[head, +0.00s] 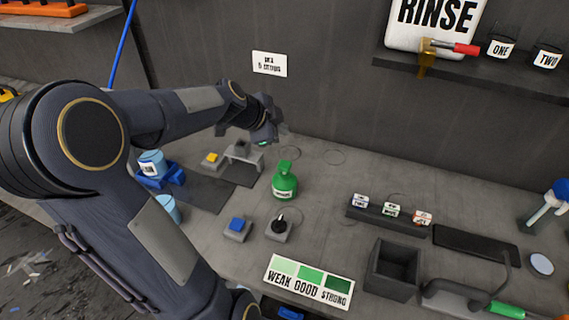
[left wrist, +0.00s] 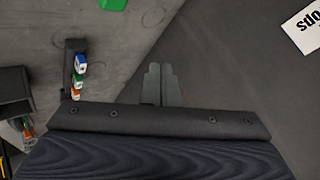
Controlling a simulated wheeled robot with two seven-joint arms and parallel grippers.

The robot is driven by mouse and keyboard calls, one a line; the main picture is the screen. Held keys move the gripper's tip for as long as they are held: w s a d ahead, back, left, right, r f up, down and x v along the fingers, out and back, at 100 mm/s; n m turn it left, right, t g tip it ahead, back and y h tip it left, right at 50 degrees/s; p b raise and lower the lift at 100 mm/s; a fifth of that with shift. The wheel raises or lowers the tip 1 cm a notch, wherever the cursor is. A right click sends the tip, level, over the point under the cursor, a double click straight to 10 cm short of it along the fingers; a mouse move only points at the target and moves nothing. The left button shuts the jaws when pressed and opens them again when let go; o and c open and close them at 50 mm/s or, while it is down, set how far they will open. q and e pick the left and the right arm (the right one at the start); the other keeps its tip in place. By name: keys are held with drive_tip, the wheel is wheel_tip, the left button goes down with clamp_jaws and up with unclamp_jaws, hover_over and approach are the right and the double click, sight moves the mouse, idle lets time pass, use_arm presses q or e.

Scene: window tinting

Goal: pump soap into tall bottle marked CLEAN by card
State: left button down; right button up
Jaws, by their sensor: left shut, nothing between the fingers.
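A green bottle (head: 285,187) with a green top stands on the grey bench; its label is too small to read. Part of a green object also shows at the top of the left wrist view (left wrist: 113,4). A white card (head: 269,64) with small black print is on the back wall; it also shows at the upper right of the left wrist view (left wrist: 304,26). I cannot make out a tall bottle marked CLEAN. My left gripper (head: 272,138) is above the back of the bench, near the wall, behind and left of the green bottle. Its fingers (left wrist: 161,85) are shut and empty.
A grey stand (head: 243,157) and yellow button (head: 212,158) are at the left. A blue button (head: 237,224), black knob (head: 280,222) and WEAK/GOOD/STRONG chart (head: 309,282) are in front. Small labelled blocks (head: 391,210) and an open box (head: 391,270) are right.

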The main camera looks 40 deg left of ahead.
use_arm(q)
drive_tip(key=b, duration=0.5)
hover_over(285, 163)
drive_tip(key=s, duration=0.2)
drive_tip(key=f, duration=0.8)
drive_tip(key=shift+w+a, duration=0.1)
drive_tip(key=shift+w, duration=0.15)
drive_tip(key=shift+f+b, duration=0.45)
drive_tip(key=shift+b, duration=0.3)
idle(0.6)
drive_tip(key=shift+f+b, duration=0.4)
drive_tip(key=shift+b, duration=0.4)
drive_tip(key=shift+f+b, duration=0.95)
drive_tip(key=shift+b, duration=0.25)
idle(0.7)
idle(0.3)
drive_tip(key=shift+r+p, duration=0.8)
drive_tip(key=shift+r, duration=0.5)
